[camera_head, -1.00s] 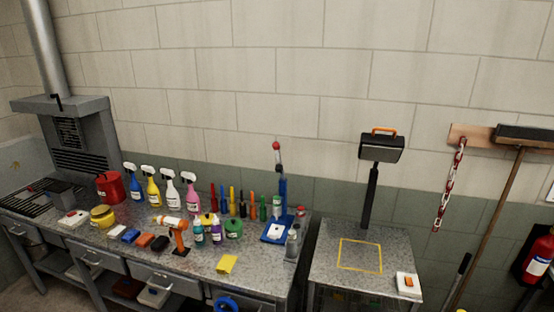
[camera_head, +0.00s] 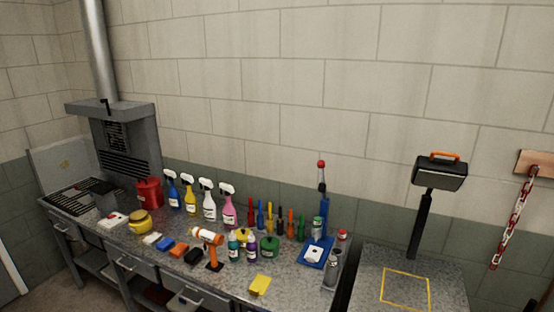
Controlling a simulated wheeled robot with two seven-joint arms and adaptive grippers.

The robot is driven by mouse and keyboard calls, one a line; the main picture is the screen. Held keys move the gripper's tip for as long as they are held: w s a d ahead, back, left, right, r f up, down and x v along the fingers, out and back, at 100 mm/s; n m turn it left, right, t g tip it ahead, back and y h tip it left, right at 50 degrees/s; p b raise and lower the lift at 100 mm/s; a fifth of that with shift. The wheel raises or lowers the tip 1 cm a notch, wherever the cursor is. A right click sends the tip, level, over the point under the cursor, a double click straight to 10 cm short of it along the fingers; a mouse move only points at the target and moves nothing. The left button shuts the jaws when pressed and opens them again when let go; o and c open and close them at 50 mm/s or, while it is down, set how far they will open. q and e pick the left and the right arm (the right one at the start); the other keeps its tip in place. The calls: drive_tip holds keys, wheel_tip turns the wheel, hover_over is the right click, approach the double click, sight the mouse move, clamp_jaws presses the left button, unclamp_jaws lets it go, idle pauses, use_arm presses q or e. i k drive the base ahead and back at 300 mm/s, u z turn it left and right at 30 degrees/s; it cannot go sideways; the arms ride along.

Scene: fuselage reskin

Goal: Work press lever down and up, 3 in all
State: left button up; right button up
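The blue press (camera_head: 325,217) stands at the right end of the long workbench, on a blue base plate (camera_head: 316,252) with a small white item on it. Its lever (camera_head: 321,177) has a red knob and points up, close to vertical. Neither of my grippers shows in the head view, so nothing is seen touching the lever.
The workbench (camera_head: 222,285) holds spray bottles (camera_head: 208,200), a red can (camera_head: 149,192), an orange drill (camera_head: 209,245) and several small bottles and tools. A second table (camera_head: 440,280) with a yellow square outline and a lamp (camera_head: 440,172) stands to the right, past a narrow gap.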

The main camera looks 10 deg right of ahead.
sight(322, 188)
drive_tip(key=u, duration=0.3)
drive_tip(key=i, duration=0.8)
drive_tip(key=z, duration=0.5)
drive_tip(key=i, duration=0.7)
drive_tip(key=z, duration=0.55)
